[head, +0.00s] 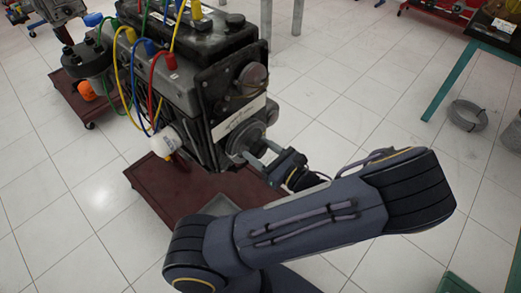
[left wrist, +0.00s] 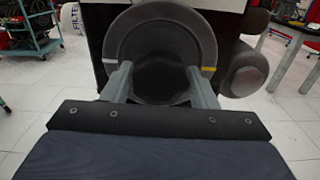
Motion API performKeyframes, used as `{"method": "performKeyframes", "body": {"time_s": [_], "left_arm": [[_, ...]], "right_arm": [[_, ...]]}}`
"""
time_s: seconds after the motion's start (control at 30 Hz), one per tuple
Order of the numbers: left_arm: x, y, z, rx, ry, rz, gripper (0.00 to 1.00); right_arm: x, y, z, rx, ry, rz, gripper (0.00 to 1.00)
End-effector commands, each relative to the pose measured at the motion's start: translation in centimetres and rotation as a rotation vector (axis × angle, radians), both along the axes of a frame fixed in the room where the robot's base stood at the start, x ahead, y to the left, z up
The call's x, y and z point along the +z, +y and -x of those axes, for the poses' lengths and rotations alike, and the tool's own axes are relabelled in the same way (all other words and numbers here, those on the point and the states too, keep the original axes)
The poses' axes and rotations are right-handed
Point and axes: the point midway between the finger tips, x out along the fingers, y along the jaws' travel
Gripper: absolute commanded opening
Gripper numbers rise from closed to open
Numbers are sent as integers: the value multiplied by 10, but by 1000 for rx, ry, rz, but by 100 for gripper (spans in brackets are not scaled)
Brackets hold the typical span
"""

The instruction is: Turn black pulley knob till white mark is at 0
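The black pulley knob (left wrist: 163,78) is a dark round hub in front of a wider grey-black disc (left wrist: 160,25) in the left wrist view. No 0 is legible. In the head view the pulley (head: 246,136) is on the engine's right face. My left gripper (head: 259,154) reaches it from the right. Its two fingers (left wrist: 160,85) straddle the knob; whether they touch it is unclear. My right gripper is not in view.
The engine (head: 190,75) stands on a dark red wheeled cart (head: 180,190), with coloured cables on top. A white filter (head: 165,141) juts from its front. A rounded grey part (left wrist: 245,72) sits close right of the pulley. A wire coil (head: 467,115) lies on the tiled floor.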

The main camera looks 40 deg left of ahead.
Motion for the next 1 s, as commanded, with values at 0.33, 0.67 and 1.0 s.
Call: {"method": "performKeyframes", "body": {"time_s": [0.33,0.67,1.0], "left_arm": [[0,0,0,0,4,0,25],[3,0,0,1,122,-8,25],[4,0,1,1,415,-32,25]], "right_arm": [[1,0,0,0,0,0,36],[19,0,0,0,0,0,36],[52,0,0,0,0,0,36]]}}
